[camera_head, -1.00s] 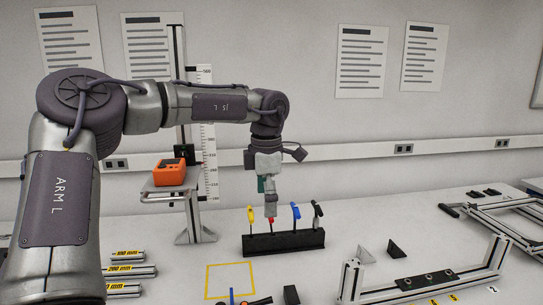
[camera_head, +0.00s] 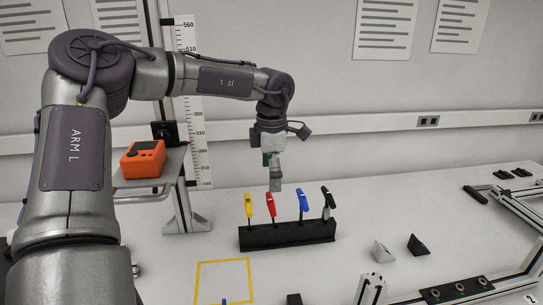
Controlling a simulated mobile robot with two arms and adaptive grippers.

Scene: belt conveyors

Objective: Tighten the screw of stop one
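Four-slot details are hard to see, but a black rack (camera_head: 287,234) holds upright tools with yellow (camera_head: 248,205), red (camera_head: 271,204), blue (camera_head: 304,201) and black (camera_head: 327,199) handles. My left gripper (camera_head: 276,186) points down just above the red-handled tool, apart from it. Its fingers show side-on, so their opening is unclear; nothing shows hanging from them. An aluminium profile frame with a dark plate (camera_head: 457,289) is cut off at the lower right. I cannot tell which part is stop one, and its screw is not identifiable. My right gripper is out of view.
An orange device (camera_head: 143,160) sits on a stand at the left, beside a vertical scale (camera_head: 189,100). A yellow outlined square (camera_head: 224,262) marks the table before the rack. A grey wedge (camera_head: 380,252) and a black wedge (camera_head: 418,245) stand right of the rack.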

